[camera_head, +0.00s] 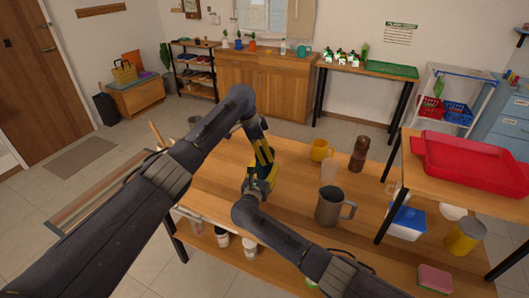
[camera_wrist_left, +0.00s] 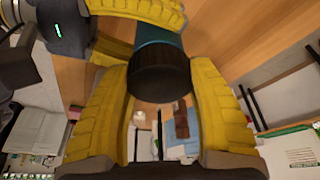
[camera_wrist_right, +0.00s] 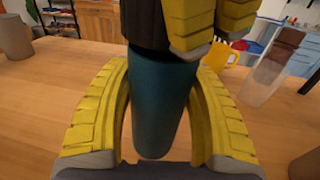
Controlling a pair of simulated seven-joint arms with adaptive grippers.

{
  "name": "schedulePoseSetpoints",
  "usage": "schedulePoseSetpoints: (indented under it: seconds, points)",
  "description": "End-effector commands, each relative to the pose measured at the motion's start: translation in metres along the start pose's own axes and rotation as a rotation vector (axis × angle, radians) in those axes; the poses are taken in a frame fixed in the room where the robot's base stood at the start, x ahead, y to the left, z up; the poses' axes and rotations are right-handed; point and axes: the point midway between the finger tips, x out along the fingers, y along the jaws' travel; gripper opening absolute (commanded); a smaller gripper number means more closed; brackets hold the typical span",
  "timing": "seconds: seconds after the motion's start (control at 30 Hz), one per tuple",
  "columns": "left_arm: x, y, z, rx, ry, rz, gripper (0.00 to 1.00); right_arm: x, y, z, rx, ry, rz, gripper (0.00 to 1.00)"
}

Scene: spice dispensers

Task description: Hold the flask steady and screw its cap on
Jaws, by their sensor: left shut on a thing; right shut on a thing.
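The teal flask (camera_wrist_right: 160,105) stands upright over the table in the right wrist view, between the yellow fingers of my right gripper (camera_wrist_right: 160,72), which is shut on its body. The black cap (camera_wrist_left: 160,77) sits in line on the flask's top, with no clear gap. How far it is threaded I cannot tell. My left gripper (camera_wrist_left: 162,88) is shut on the cap from above the right gripper. In the head view, my left gripper (camera_head: 263,158) and my right gripper (camera_head: 257,186) meet over the table and largely hide the flask and cap.
On the wooden table (camera_head: 215,185) stand a grey pitcher (camera_head: 328,207), a brown grinder (camera_head: 358,154), a yellow mug (camera_head: 320,150) and a clear cup (camera_head: 330,171). A raised shelf with a red tray (camera_head: 475,163) is at the right.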

Motion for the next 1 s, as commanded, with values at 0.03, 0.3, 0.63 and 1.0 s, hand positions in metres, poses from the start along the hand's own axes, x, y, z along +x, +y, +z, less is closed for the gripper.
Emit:
schedulePoseSetpoints:
  seconds: [0.03, 0.3, 0.63, 1.0]
  points:
    - [0.001, 0.0001, 0.0002, 0.0, 0.0, 0.0, 0.36, -0.0003, 0.0, -0.0006, 0.0, 0.001, 0.0, 0.09]
    - [0.0037, -0.0003, 0.0014, 0.003, -0.001, 0.001, 0.36, -0.0002, -0.0001, -0.0006, 0.0, 0.001, 0.0, 0.0]
    - [0.0026, -0.0021, 0.0012, 0.219, -0.004, 0.074, 0.36, -0.0005, 0.0, -0.0007, 0.0, 0.001, 0.0, 0.0]
    - [0.0027, -0.0012, 0.0018, 0.268, -0.002, 0.091, 0.36, -0.0003, -0.0004, -0.0009, 0.0, 0.001, -0.001, 0.0]
